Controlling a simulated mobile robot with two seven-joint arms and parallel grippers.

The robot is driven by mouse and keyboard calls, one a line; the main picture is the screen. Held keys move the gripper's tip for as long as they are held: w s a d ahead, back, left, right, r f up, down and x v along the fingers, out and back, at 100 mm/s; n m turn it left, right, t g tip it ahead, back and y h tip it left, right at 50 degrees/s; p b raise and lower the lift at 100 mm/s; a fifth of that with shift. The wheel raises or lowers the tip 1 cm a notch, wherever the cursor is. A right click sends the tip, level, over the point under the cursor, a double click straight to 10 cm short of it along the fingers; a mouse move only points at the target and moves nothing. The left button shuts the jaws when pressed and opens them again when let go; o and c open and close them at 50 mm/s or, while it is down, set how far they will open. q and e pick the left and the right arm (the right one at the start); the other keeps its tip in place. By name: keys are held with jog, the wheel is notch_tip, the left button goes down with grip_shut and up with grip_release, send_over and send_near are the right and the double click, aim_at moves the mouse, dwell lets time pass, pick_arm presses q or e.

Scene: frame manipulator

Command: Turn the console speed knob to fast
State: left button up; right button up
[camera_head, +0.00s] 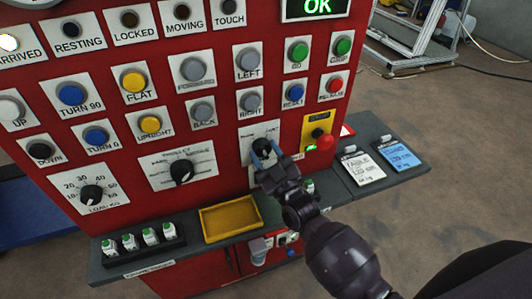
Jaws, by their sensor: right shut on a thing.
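The red console (219,90) fills the left and middle of the head view. My left gripper is not in view.
The mode knob (181,171) and load knob (92,194) are to the left. A yellow tray (229,221) sits on the grey ledge below. Two cards (362,168) lie on the right shelf.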

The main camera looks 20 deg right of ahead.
jog(key=m+h, duration=0.2)
jog(key=m, duration=0.1)
jog(key=m+t+h, duration=0.1)
jog(key=m, duration=0.3)
jog(key=shift+a+h+p, duration=0.1)
jog(key=shift+h+p, duration=0.2)
jog(key=shift+h, duration=0.1)
jog(key=m+h, duration=0.2)
jog(key=m, duration=0.2)
jog(key=m+h+p, duration=0.1)
jog(key=m+h, duration=0.1)
jog(key=m, duration=0.2)
jog(key=shift+g+h, duration=0.3)
jog(key=shift+h, duration=0.1)
jog(key=shift+m, duration=0.5)
jog(key=o, duration=0.9)
jog(key=b+v, duration=0.1)
jog(key=v, duration=1)
jog(key=shift+a, duration=0.1)
jog(key=shift+w, duration=0.1)
